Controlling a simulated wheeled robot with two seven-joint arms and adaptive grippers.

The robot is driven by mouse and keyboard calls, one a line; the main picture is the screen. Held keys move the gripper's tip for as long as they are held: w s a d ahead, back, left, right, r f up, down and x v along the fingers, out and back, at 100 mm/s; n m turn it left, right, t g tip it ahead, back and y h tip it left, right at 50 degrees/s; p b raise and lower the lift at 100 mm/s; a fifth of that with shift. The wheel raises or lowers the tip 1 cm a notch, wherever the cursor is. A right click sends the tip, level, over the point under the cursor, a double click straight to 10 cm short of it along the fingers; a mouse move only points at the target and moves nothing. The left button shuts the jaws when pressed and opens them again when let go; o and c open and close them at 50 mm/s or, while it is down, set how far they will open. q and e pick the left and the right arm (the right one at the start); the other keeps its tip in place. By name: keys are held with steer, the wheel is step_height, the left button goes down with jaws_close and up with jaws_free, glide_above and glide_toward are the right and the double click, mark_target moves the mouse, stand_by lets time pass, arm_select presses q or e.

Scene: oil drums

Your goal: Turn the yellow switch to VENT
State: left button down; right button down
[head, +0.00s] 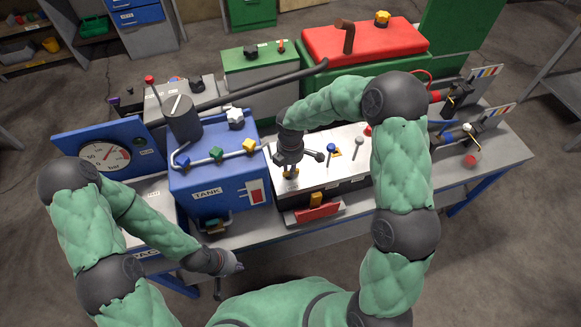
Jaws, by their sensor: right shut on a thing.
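The white-topped control box (341,138) stands on the workbench right of the blue tank. My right gripper (290,166) points down over the left part of its top and is shut on the yellow switch (289,174). Only a little yellow shows below the fingers, so the switch's direction and any VENT mark are hidden. My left gripper (229,281) hangs empty in front of the bench's front edge, its fingers seeming spread apart.
A blue tank (231,193) with pipes and colored valves stands close left of the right gripper. A dial gauge (104,155) is further left. A blue knob (333,151) and a small lever (358,143) stand on the box. A red-topped green machine (365,43) is behind.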

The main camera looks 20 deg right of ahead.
steer(key=m+b, duration=0.1)
steer(key=m, duration=0.3)
steer(key=shift+s+d+m, duration=0.1)
steer(key=shift+s+m, duration=0.05)
steer(key=shift+m, duration=0.25)
steer(key=m+b, duration=0.1)
steer(key=m, duration=0.3)
steer(key=shift+s+m, duration=0.1)
steer(key=shift+m, duration=0.2)
steer(key=m+b, duration=0.1)
steer(key=m, duration=0.3)
steer(key=shift+s+b, duration=0.15)
steer(key=shift+b, duration=0.2)
steer(key=shift+s+m+b, duration=0.1)
steer(key=shift+m+b, duration=0.4)
steer(key=shift+m, duration=1.8)
steer(key=c, duration=1.1)
jaws_free()
steer(key=shift+c, duration=0.2)
steer(key=shift+r, duration=0.1)
